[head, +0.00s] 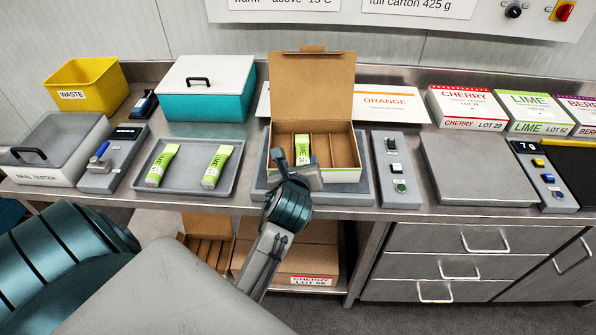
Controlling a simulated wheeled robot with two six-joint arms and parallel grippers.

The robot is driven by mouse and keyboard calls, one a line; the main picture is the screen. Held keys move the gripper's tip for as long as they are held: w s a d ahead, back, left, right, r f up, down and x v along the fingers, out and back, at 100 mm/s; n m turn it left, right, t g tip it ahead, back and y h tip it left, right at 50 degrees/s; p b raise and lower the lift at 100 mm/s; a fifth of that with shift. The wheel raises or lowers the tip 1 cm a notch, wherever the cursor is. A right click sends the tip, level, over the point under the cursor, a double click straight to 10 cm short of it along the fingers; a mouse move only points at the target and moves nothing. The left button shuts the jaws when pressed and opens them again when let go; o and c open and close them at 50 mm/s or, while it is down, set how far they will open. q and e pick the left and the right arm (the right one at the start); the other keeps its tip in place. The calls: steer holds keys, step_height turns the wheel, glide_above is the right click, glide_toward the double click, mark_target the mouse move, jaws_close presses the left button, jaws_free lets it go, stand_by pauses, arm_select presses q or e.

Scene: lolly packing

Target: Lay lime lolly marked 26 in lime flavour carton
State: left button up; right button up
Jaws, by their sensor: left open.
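An open brown carton (345,150) with its lid up stands on a grey platform (362,190) at the middle of the bench; dividers split it into compartments. A lime lolly (303,143) in a green and white wrapper is in its left part, its lower end hidden by my gripper. My left gripper (293,160) is open at the carton's front left, right by this lolly. Two more lime lollies, one left (162,165) and one right (217,167), lie on a grey tray (188,190). Their numbers are too small to read. My right gripper is out of view.
A seal tester (60,140), a yellow waste bin (82,85) and a teal box with a white lid (206,100) stand at the left. An orange card (390,103) lies behind the carton. Closed cherry (463,105) and lime (535,110) cartons stand at the right.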

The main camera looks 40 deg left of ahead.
arm_select(q)
steer(key=shift+v, duration=1.2)
steer(key=shift+f, duration=0.1)
